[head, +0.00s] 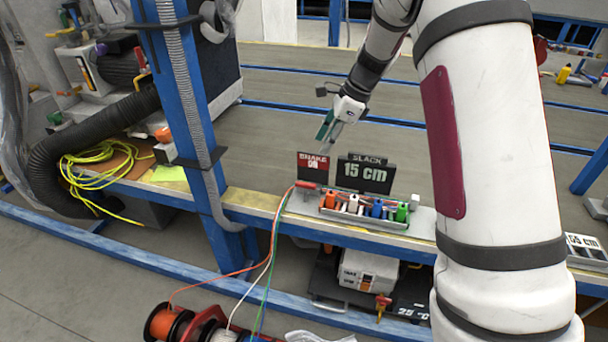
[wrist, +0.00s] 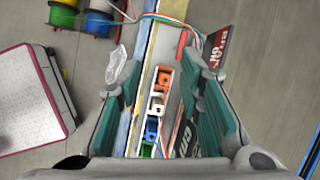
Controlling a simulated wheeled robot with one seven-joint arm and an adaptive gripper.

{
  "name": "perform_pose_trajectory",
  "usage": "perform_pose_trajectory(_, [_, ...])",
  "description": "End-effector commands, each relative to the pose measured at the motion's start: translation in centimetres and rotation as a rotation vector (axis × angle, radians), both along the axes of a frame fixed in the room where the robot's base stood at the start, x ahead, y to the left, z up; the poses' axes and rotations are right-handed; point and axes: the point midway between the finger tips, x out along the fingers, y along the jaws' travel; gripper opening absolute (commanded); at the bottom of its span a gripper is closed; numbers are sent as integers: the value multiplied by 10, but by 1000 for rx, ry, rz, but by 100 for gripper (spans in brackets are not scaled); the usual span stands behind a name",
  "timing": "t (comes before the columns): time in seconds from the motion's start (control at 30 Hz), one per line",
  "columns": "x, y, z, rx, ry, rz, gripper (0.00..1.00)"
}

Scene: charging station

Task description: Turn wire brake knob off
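A dark red sign reading "BRAKE ON" (head: 313,161) stands at the left end of the wire fixture on the bench; it shows tilted in the wrist view (wrist: 218,47). A small red piece, which looks like the brake knob (head: 306,185), lies at the fixture's left end below the sign. It also shows in the wrist view (wrist: 182,44), near the top, beyond the fingertips. My gripper (head: 328,135) is above and behind the signs. In the wrist view my gripper (wrist: 165,75) is open and empty, its teal fingers wide apart over the fixture.
A black sign reading "SLACK 15 cm" (head: 365,173) stands beside the brake sign. Orange, white, blue and green clips (head: 377,208) sit in the tray in front. Wires run down to spools (head: 165,324) on the floor. A blue post (head: 185,110) stands left.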

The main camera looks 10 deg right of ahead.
Motion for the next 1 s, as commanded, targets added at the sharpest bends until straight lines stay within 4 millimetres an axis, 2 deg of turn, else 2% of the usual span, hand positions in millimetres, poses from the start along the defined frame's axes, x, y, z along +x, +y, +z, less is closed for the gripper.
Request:
perform_pose_trajectory(0.03, [12, -5, -19, 2, 20, -52, 33])
perform_pose_trajectory(0.1, [25, -10, -37, 7, 38, -120, 33])
perform_pose_trajectory(0.23, [40, -16, -57, 13, 55, -200, 33])
perform_pose_trajectory(0.47, [48, -15, -75, 15, 63, -230, 33])
perform_pose_trajectory(1.0, [66, 18, -167, 15, 63, -226, 33])
